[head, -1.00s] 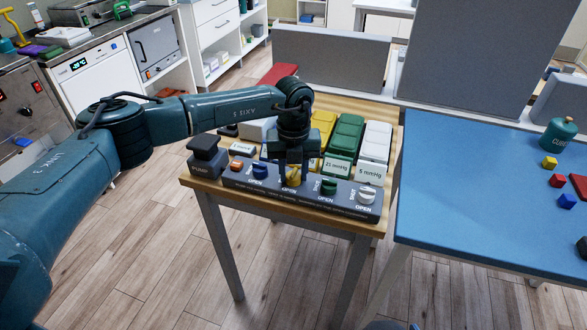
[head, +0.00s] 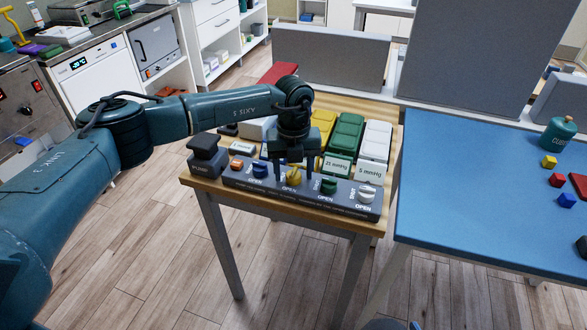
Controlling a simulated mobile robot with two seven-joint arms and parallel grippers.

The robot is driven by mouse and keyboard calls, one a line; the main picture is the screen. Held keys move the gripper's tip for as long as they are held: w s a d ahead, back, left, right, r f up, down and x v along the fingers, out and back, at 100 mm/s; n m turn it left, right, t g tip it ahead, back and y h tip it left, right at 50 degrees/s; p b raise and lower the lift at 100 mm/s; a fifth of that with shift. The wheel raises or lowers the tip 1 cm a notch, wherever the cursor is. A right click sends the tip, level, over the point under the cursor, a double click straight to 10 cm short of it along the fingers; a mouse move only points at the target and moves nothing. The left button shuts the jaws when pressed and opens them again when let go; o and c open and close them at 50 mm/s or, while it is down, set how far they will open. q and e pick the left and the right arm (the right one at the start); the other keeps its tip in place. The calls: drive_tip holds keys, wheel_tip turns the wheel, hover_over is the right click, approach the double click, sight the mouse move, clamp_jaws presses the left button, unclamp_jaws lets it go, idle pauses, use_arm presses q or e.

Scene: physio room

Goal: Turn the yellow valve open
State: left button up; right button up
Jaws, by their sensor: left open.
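The yellow valve (head: 293,177) sits on the dark valve block (head: 228,183), in a row with orange (head: 237,165), blue (head: 260,171), green (head: 328,186) and white (head: 365,194) valves. An OPEN label is printed in front of it. My left gripper (head: 294,172) points down with its fingers open, one on each side of the yellow valve. Contact cannot be made out. The valve shows between the fingers, but its exact handle direction is too small to tell. My right gripper is out of view.
The block stands on a small wooden table (head: 212,187) with a dark pump (head: 205,155) at its left. Green (head: 345,132) and white (head: 375,141) containers stand behind the valves. A blue-topped table (head: 470,190) is at the right.

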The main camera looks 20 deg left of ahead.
sight(294, 171)
use_arm(q)
drive_tip(key=shift+r, duration=0.1)
wheel_tip(294, 171, up, 13)
drive_tip(key=shift+b, duration=0.4)
